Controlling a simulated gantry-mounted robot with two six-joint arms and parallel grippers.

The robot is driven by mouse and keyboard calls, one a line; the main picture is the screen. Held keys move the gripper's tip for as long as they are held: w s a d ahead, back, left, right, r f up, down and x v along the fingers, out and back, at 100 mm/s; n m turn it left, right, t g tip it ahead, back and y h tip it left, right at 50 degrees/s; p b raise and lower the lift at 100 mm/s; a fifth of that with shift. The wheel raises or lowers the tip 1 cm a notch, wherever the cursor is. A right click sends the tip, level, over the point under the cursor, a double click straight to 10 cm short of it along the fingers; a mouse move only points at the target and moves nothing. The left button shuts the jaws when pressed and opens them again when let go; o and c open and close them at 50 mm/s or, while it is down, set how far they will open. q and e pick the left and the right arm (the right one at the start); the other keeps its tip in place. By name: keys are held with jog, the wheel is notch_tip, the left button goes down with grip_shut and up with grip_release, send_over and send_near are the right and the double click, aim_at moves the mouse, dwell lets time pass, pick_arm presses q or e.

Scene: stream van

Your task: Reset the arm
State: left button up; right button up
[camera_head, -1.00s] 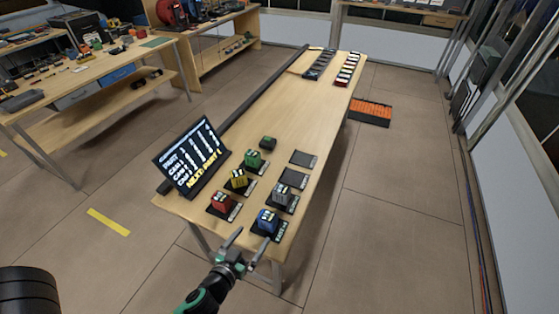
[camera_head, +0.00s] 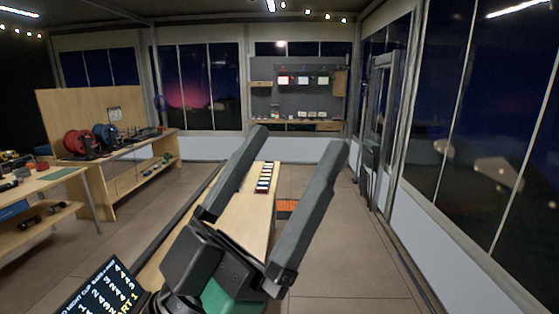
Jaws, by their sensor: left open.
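My left gripper (camera_head: 290,143) stands large and close in front of the camera, its two long grey fingers pointing up and spread wide apart. Nothing is between the fingers. The gripper hides much of the long wooden table (camera_head: 236,222) behind it. My right gripper does not show.
A screen with white and yellow text (camera_head: 103,290) stands at the lower left. A row of small pieces (camera_head: 265,177) lies at the table's far end. An orange mat (camera_head: 287,206) is on the floor to the right. A shelf with spools (camera_head: 110,150) stands at left; the right floor is clear.

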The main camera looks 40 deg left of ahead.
pick_arm(q)
jog(key=shift+s+d+r+h, duration=0.2)
jog(key=shift+s+r+h, duration=0.1)
jog(key=shift+r, duration=0.1)
jog(key=shift+r, duration=0.1)
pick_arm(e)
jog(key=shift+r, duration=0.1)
